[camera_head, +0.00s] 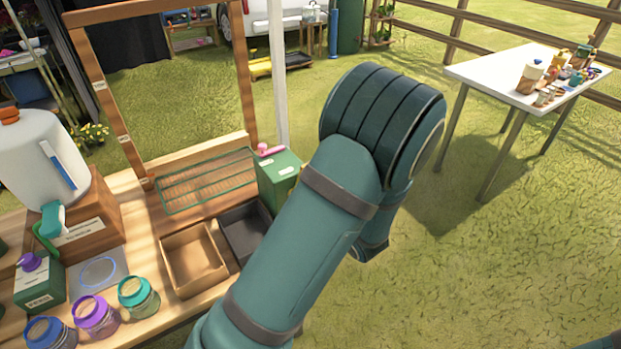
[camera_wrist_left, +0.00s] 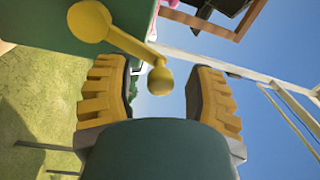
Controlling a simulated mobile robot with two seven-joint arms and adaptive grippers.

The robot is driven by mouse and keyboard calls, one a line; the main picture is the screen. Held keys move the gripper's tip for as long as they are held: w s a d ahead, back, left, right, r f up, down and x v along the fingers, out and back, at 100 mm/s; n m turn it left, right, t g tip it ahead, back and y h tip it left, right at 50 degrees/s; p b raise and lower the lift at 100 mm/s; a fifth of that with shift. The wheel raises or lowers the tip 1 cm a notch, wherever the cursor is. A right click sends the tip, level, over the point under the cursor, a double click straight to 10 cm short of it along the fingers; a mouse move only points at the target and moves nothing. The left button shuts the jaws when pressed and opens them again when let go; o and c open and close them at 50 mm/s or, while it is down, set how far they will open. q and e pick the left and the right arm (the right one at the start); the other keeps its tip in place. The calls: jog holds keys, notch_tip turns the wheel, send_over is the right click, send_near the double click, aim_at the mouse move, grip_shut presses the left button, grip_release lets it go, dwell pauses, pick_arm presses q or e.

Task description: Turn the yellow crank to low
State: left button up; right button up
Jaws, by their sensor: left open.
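In the left wrist view, the yellow crank (camera_wrist_left: 130,45) has a round hub on a green surface (camera_wrist_left: 124,32) at upper left. Its arm slants down to the right and ends in a ball knob (camera_wrist_left: 160,81). My left gripper (camera_wrist_left: 160,70) is open, with one yellow-padded finger on each side of the knob. Neither finger visibly touches it. In the head view, a green box (camera_head: 278,180) with a pink knob stands at the bench's right end. The crank does not show there, and my large arm hides the area beside the box. My right gripper is not in view.
The wooden bench (camera_head: 148,222) holds a tan tray (camera_head: 205,281), a dark tray (camera_head: 243,236), a wire rack (camera_head: 207,181) and several jars. A wooden frame rises behind them. A white table (camera_head: 493,75) stands at right on open grass.

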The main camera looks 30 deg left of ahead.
pick_arm(q)
jog(key=v, duration=1.2)
jog(key=shift+a+f, duration=0.1)
